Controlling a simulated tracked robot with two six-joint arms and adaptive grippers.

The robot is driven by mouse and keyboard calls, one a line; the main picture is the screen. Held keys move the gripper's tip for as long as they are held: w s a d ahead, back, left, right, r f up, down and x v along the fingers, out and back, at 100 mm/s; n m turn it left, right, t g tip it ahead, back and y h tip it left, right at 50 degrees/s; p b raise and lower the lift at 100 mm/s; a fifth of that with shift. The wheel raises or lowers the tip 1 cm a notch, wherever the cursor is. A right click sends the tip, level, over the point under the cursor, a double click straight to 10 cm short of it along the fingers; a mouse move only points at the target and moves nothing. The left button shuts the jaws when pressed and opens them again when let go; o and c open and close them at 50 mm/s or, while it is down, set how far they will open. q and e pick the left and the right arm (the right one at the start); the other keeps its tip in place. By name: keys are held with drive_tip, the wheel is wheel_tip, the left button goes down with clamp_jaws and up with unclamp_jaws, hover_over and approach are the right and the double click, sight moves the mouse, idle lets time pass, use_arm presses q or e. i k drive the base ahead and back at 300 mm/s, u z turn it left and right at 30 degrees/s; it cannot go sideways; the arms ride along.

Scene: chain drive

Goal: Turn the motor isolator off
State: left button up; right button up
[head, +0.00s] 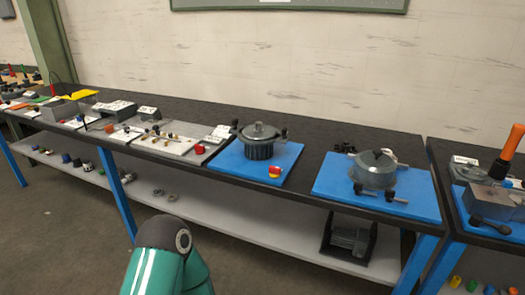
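A small red knob with some yellow (274,171), which looks like an isolator switch, sits at the front right corner of a blue mat (225,162) on the bench. Its on or off position is too small to tell. A dark ribbed round unit with a grey lid (260,141) stands on the same mat, behind and left of the knob. Another red knob (199,149) sits on a grey board left of the mat; I cannot tell what it is. A teal and black link of my own arm shows at the bottom. Neither gripper is in view.
The long dark bench (313,163) has blue legs and a grey lower shelf (220,212). A dark frame (347,240) stands on the shelf. The floor in front is clear.

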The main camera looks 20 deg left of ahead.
sight(275, 172)
drive_tip(key=k, duration=1.3)
drive_tip(key=u, duration=0.4)
drive_tip(key=i, duration=0.7)
drive_tip(key=u, duration=1)
drive_tip(key=i, duration=2.1)
drive_tip(key=z, duration=0.85)
drive_tip(key=k, duration=0.6)
